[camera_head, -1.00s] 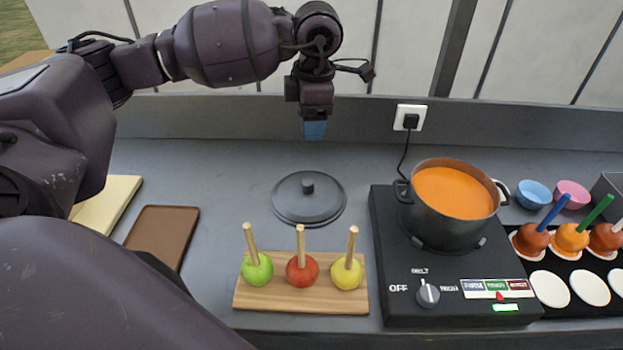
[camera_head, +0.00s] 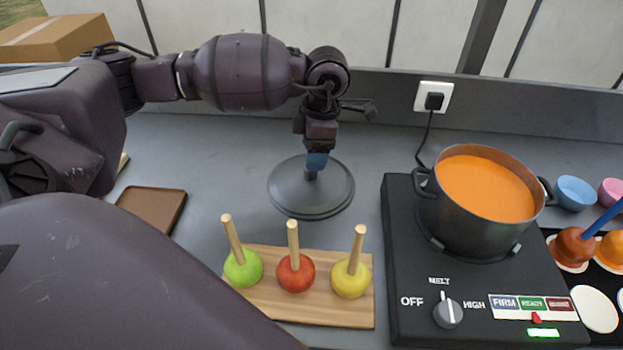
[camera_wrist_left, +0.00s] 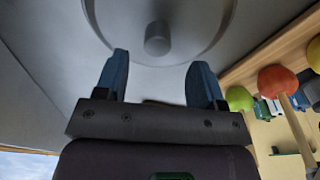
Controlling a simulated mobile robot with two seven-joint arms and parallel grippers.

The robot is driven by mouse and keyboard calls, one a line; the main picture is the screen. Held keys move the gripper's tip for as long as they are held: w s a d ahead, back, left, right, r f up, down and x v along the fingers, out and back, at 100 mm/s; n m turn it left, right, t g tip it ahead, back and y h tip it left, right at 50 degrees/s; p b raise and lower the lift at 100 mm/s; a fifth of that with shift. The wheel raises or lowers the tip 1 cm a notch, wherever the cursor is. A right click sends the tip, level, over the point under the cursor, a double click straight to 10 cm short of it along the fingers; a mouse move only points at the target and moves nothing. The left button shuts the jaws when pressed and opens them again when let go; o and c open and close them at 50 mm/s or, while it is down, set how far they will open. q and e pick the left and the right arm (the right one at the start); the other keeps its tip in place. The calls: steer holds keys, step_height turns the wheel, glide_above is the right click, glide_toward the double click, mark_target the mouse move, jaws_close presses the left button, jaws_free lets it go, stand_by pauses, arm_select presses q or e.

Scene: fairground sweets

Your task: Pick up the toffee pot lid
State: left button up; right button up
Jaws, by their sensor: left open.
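The toffee pot lid (camera_head: 311,196) is a round dark grey disc lying flat on the grey counter behind the wooden board. My left gripper (camera_head: 315,162) points down over it, its blue fingertips at or just above the lid's knob. In the head view the fingers largely hide the knob. In the left wrist view the lid (camera_wrist_left: 190,40) shows at the top with its round knob (camera_wrist_left: 157,38). There the two blue fingers (camera_wrist_left: 160,75) are spread apart with nothing between them, and the knob lies beyond their tips. My right gripper is not in view.
A pot (camera_head: 477,229) of orange toffee stands on a black hotplate (camera_head: 420,285) to the right. A wooden board (camera_head: 262,300) with three stick apples stands in front of the lid. A brown tray (camera_head: 152,205) lies left. Bare counter surrounds the lid.

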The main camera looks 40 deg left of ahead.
mark_target(311, 175)
arm_select(q)
steer(key=f, duration=0.5)
steer(key=shift+s+a, duration=0.15)
steer(key=shift+a, duration=0.2)
steer(key=c, duration=1.1)
steer(key=shift+r, duration=0.1)
